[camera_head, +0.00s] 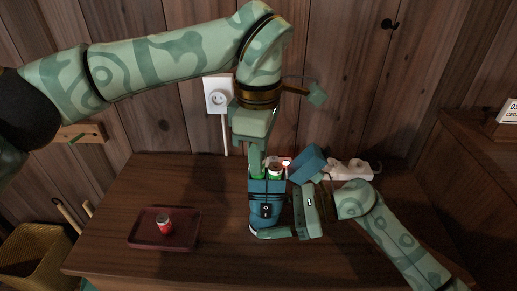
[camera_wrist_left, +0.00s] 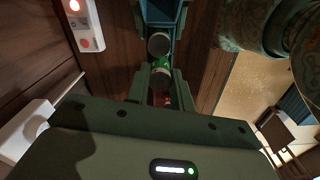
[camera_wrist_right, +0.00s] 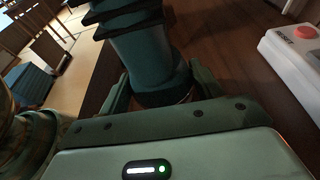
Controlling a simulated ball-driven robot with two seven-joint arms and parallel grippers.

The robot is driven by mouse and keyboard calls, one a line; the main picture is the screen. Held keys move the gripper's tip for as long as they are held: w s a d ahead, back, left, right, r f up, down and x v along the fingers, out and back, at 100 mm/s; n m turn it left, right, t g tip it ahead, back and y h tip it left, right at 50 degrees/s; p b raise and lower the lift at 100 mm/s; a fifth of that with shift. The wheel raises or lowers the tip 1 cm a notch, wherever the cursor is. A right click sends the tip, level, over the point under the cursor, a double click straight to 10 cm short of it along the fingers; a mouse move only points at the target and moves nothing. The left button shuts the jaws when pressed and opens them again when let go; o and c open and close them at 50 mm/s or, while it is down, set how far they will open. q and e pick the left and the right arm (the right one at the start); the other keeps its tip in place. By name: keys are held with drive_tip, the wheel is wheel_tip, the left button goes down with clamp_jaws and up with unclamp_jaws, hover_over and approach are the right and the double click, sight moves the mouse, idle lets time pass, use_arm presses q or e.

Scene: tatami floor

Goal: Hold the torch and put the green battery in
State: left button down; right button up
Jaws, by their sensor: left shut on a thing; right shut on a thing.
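The blue torch (camera_head: 265,205) stands upright on the cabinet top with its open end up. My right gripper (camera_head: 280,233) is shut on its lower body, and the torch also shows in the right wrist view (camera_wrist_right: 145,55). My left gripper (camera_head: 257,165) points down at the torch mouth, shut on a green battery (camera_wrist_left: 162,77). How deep the held battery is, I cannot tell. A blue block (camera_head: 307,163), perhaps the torch's open lid, tilts beside the mouth.
A dark red tray (camera_head: 188,240) with a red battery (camera_head: 164,225) on it lies to the left. A white device (camera_head: 352,169) with a red button (camera_wrist_right: 304,31) stands behind on the right. The cabinet top around the tray is clear.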

use_arm(q)
drive_tip(key=shift+f, duration=0.75)
drive_tip(key=c, duration=1.1)
unclamp_jaws()
drive_tip(key=shift+c, duration=0.2)
wheel_tip(320, 180, up, 12)
drive_tip(key=shift+f, duration=0.1)
use_arm(e)
drive_tip(key=o, duration=0.8)
drive_tip(key=shift+o, duration=0.2)
drive_tip(key=shift+d, duration=0.1)
